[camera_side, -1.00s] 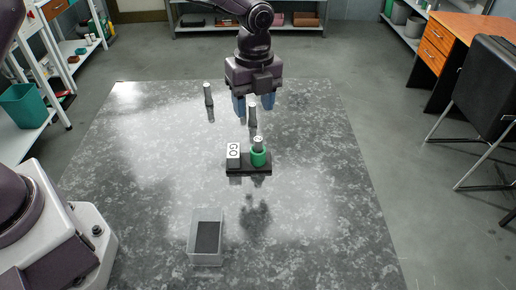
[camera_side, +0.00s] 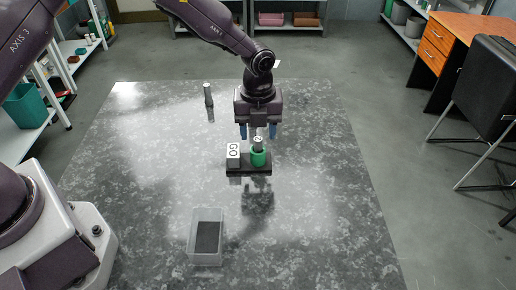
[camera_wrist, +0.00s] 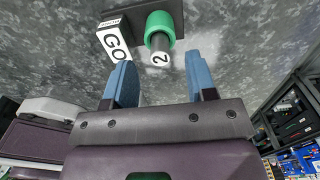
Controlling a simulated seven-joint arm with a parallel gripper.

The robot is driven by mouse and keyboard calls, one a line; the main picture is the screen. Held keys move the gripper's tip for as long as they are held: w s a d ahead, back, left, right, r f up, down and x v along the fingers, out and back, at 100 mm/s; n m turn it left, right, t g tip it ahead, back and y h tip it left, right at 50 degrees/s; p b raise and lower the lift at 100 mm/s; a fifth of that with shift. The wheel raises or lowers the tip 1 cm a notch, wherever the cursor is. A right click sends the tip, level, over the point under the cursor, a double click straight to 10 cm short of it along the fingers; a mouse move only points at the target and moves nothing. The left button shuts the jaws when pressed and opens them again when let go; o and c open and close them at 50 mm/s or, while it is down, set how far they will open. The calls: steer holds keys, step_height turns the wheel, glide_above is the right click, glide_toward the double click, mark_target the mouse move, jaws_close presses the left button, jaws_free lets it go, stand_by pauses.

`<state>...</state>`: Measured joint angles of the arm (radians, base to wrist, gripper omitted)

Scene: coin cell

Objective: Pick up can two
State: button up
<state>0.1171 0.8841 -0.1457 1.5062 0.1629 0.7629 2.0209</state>
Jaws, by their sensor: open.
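Can two, a grey cylinder with a white top marked 2 (camera_wrist: 160,58), stands in a green ring holder (camera_wrist: 158,24) on a dark base. In the side view can two (camera_side: 258,141) sits upright in the green holder (camera_side: 259,158). My gripper (camera_side: 258,132) is open, its two blue fingers pointing down. In the side picture it appears just above and behind can two. In the wrist view my fingers (camera_wrist: 165,80) are apart with nothing between them, and the can lies beyond the tips.
A white GO block (camera_side: 233,151) stands beside the holder on the dark base (camera_side: 247,170). A clear bin with dark floor (camera_side: 206,258) sits near the front. The table's right side is clear.

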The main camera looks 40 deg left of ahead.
mark_target(258, 139)
step_height(258, 139, down, 4)
steer(key=shift+r, duration=0.1)
jaws_close()
